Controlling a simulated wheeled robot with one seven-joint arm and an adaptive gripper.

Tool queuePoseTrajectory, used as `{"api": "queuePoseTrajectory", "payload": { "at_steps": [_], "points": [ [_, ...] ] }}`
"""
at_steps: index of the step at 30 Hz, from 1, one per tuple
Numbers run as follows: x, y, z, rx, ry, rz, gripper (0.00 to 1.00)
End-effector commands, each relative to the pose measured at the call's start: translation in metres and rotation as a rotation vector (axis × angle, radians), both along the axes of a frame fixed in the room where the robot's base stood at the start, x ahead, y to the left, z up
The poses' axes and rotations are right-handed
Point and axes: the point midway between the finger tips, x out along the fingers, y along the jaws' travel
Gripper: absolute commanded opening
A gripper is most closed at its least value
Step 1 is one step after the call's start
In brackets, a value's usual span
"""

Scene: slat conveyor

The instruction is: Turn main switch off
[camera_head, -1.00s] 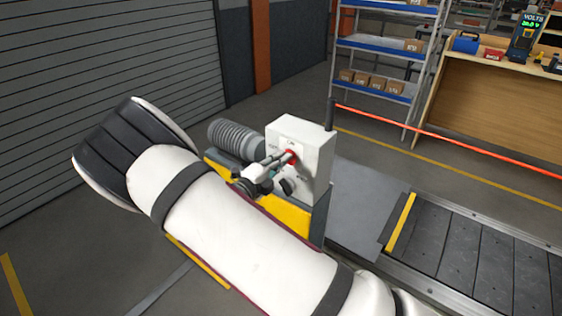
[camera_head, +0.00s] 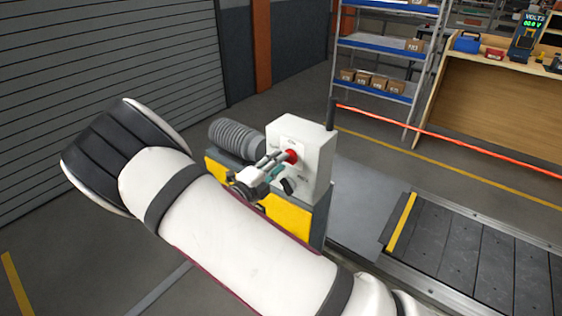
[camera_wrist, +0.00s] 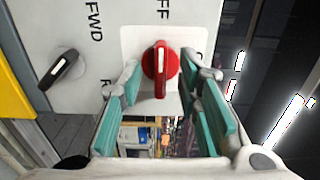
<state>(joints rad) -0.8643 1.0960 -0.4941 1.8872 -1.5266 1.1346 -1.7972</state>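The main switch is a red rotary knob (camera_wrist: 160,68) on a white plate, on the pale control box (camera_head: 312,150). In the wrist view its handle stands upright, with the white mark at the upper end toward the partly cut-off "FF" lettering. The knob also shows in the head view (camera_head: 291,156). My gripper (camera_wrist: 160,72) faces the box with its teal-padded fingers apart. The tips are on either side of the knob, with gaps to the handle. Whether they touch the knob's round edge I cannot tell.
A black selector knob (camera_wrist: 62,70) near "FWD" is on the same box. A ribbed grey motor (camera_head: 236,138) stands beside the box. The slat conveyor (camera_head: 470,245) runs to the right.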

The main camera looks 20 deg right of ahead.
Motion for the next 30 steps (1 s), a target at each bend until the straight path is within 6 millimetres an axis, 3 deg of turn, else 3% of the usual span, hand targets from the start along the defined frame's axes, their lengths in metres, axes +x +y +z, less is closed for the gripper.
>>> {"api": "queuePoseTrajectory", "payload": {
  "at_steps": [9, 15, 30],
  "points": [
    [-0.040, 0.052, 0.000, 0.001, 0.001, 0.003, 0.31],
    [-0.057, 0.073, 0.000, 0.001, 0.001, 0.003, 0.31],
    [-0.063, 0.079, 0.000, 0.001, 0.001, 0.000, 0.31]
  ]
}}
